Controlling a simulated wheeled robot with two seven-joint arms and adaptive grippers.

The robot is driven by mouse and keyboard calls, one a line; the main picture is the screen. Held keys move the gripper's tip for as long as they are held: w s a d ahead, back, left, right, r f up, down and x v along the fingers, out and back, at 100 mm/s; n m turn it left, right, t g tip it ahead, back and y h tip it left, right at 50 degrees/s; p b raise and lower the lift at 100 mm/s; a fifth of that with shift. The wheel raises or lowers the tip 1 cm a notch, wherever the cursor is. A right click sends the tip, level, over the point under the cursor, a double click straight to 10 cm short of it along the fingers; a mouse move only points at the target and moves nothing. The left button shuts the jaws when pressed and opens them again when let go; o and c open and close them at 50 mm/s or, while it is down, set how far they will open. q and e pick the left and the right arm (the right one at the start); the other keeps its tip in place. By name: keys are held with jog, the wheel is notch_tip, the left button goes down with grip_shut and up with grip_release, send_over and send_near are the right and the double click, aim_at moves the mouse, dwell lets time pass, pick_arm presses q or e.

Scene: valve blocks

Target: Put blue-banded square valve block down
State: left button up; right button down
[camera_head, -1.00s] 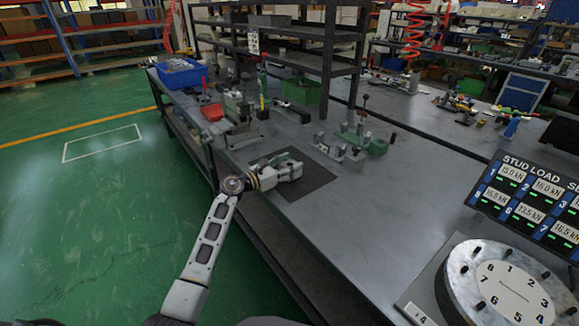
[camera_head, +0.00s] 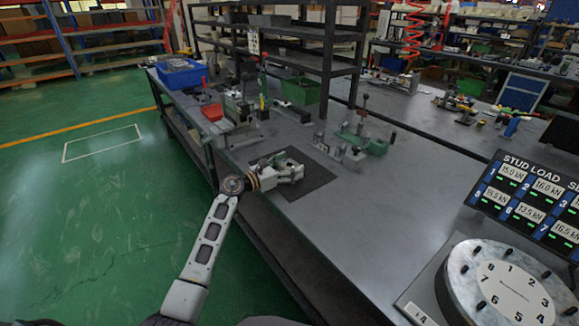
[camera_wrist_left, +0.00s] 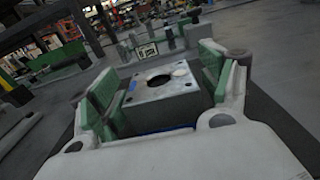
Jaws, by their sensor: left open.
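The valve block (camera_wrist_left: 162,100) is a grey square block with a round hole in its top and a small blue mark. A strip of blue shows at its near lower edge in the left wrist view. It stands upright between the green-padded fingers of my left gripper (camera_wrist_left: 160,82), which is open around it. In the head view my left gripper (camera_head: 292,171) is low over the dark mat (camera_head: 318,181) on the bench and mostly hides the block. Whether a pad still touches the block cannot be told. My right gripper is not in view.
A green fixture (camera_head: 372,143) and small metal parts stand behind the mat. A grey-green machine (camera_head: 236,112), a red bin (camera_head: 212,112) and a blue bin (camera_head: 181,74) are further left. A round stud plate (camera_head: 505,285) is at front right. The bench between is clear.

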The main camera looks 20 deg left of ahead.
pick_arm(q)
jog(key=shift+r, duration=0.1)
jog(key=shift+s+a, duration=0.55)
jog(key=shift+s, duration=0.05)
jog(key=v, duration=0.9)
jog(key=shift+p, duration=0.35)
jog(key=shift+s+a, duration=0.3)
jog(key=shift+s, duration=0.2)
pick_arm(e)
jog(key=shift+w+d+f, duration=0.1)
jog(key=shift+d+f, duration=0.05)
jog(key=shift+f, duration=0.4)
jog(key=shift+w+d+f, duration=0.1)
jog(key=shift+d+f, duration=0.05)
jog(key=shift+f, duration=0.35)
